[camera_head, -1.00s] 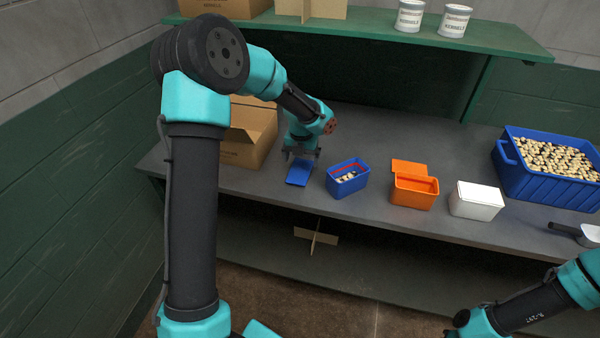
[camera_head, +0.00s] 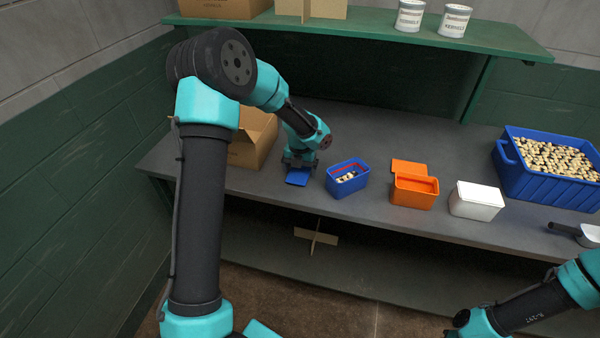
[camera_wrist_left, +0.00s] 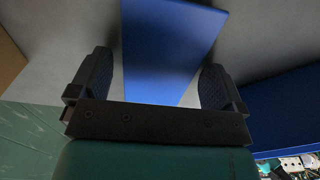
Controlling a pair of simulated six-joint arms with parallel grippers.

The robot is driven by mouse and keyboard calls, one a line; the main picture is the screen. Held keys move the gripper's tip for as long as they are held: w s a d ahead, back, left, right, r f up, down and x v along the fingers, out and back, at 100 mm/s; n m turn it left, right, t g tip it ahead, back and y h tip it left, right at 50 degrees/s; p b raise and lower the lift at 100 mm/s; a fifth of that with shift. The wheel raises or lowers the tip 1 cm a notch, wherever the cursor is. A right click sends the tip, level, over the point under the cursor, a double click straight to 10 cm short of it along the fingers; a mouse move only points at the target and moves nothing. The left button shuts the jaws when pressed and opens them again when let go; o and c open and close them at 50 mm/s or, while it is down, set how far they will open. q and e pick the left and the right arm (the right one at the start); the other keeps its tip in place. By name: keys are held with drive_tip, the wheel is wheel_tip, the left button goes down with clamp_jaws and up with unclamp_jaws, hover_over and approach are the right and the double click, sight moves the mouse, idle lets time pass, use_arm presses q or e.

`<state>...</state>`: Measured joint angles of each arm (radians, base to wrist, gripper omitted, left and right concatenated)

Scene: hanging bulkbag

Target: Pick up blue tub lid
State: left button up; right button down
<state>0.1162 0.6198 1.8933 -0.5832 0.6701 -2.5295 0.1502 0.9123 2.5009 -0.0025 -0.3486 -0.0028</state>
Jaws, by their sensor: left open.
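The blue tub lid (camera_head: 298,179) lies on the grey bench, left of the blue tub (camera_head: 347,180). Its rear part is hidden under my left gripper (camera_head: 299,160) in the head view. In the left wrist view the lid (camera_wrist_left: 172,45) lies between the two spread fingers of my left gripper (camera_wrist_left: 160,80), with a gap on each side. The gripper is open and holds nothing.
A cardboard box (camera_head: 250,140) stands close behind and left of my left gripper. Right of the blue tub are an orange tub (camera_head: 413,192), a white tub (camera_head: 476,202), a large blue crate (camera_head: 545,185) of kernels and a scoop (camera_head: 588,235). A green shelf (camera_head: 380,30) hangs above.

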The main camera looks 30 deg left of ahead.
sight(300, 170)
use_arm(q)
drive_tip(key=c, duration=0.8)
drive_tip(key=shift+r, duration=0.1)
drive_tip(key=shift+r, duration=1.8)
drive_tip(key=s+d, duration=0.2)
drive_tip(key=s, duration=0.2)
drive_tip(key=s+d, duration=0.3)
drive_tip(key=s, duration=0.2)
drive_tip(key=s+d+r, duration=0.1)
drive_tip(key=s+d, duration=0.2)
drive_tip(key=s, duration=0.1)
drive_tip(key=shift+s+d+r, duration=0.1)
drive_tip(key=shift+s+d, duration=0.1)
drive_tip(key=shift+s, duration=0.15)
